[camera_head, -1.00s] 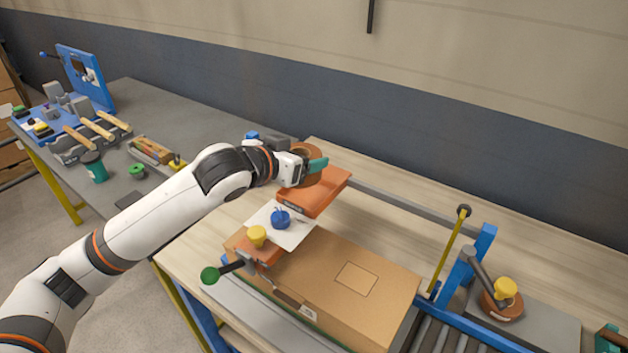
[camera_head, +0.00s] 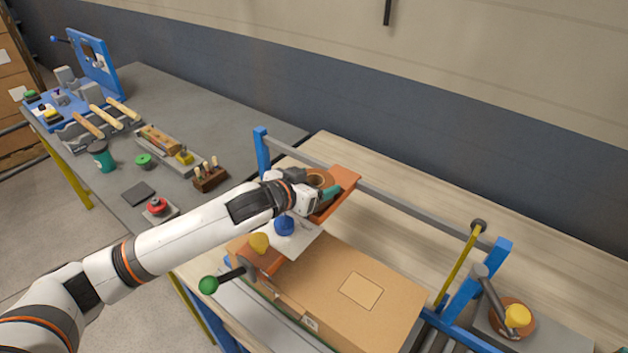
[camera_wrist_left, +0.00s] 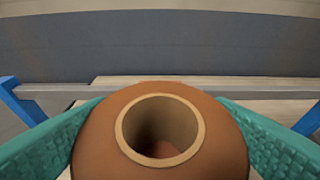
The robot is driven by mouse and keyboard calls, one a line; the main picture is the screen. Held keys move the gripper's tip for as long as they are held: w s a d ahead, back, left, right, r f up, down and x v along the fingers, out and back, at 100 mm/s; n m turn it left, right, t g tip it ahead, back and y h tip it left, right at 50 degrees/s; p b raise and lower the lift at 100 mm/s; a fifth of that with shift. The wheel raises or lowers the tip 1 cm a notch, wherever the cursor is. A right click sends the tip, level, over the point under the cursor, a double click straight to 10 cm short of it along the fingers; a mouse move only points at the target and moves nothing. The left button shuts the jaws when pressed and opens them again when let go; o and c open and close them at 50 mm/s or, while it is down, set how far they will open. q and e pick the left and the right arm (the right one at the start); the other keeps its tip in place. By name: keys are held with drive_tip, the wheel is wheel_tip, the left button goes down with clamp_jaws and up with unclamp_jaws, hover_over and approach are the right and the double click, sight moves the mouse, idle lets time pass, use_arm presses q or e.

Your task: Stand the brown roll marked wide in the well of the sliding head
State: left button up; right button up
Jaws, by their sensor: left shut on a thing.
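The brown roll (camera_head: 318,180) is upright in my left gripper (camera_head: 325,192), with its open core facing up. The left wrist view shows the roll (camera_wrist_left: 95,150) between both teal fingers, which press on its sides. The orange sliding head (camera_head: 346,176) is on the grey rail over the cardboard box. The roll is at the head, its lower part hidden by the gripper and head. I cannot tell whether it rests on the well floor. The mark on the roll is not readable. My right gripper is not in view.
A blue knob (camera_head: 284,226) on a white plate, a yellow knob (camera_head: 259,243) and a green-ended lever (camera_head: 208,285) are close below my left arm. The cardboard box (camera_head: 390,298) lies beneath. A grey rail (camera_head: 420,214) runs behind. A yellow rod (camera_head: 460,265) stands right.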

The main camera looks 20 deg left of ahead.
use_arm(q)
drive_tip(key=shift+s, duration=0.1)
drive_tip(key=shift+f, duration=0.2)
drive_tip(key=o, duration=0.8)
drive_tip(key=shift+c, duration=0.2)
drive_tip(key=shift+o, duration=1.3)
